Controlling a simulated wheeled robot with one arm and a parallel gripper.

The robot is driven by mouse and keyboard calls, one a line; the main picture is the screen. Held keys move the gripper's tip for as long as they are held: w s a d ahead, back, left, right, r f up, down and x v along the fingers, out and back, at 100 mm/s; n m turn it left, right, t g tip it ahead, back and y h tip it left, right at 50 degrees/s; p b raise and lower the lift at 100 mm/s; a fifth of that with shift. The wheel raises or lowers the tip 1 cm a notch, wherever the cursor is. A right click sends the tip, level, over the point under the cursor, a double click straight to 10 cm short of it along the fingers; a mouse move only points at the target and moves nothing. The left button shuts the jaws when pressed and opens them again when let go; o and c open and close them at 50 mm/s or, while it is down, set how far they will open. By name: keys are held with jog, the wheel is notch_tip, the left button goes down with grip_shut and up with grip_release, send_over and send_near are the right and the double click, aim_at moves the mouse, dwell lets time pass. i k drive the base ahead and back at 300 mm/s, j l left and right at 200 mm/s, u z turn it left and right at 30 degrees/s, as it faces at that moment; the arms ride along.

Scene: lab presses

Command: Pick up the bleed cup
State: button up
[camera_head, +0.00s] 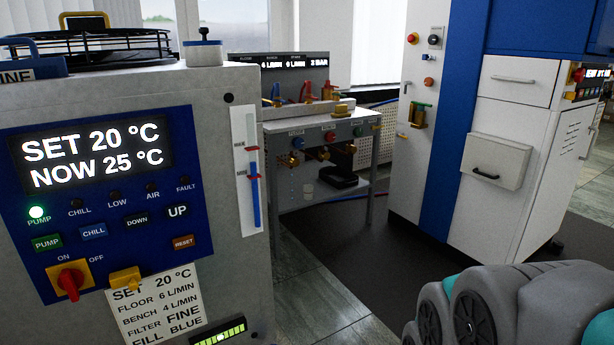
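A small pale cup-like object (308,190) shows below the front of the grey bench (345,128), left of a black tray-like item (339,179). It may be the bleed cup, but it is too small to be sure. It looks upright; I cannot tell whether it rests on the lower shelf or hangs. My gripper is out of view. Only grey and teal parts of my own body show at the lower right, well apart from the bench.
A chiller cabinet (222,250) fills the left, with a lit panel reading set 20 °C, now 25 °C. Brass valves (318,154) project from the bench front. A tall white and blue cabinet (515,105) stands at right. Dark floor (350,250) between them is clear.

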aim_at(308, 189)
jog(key=i, duration=0.9)
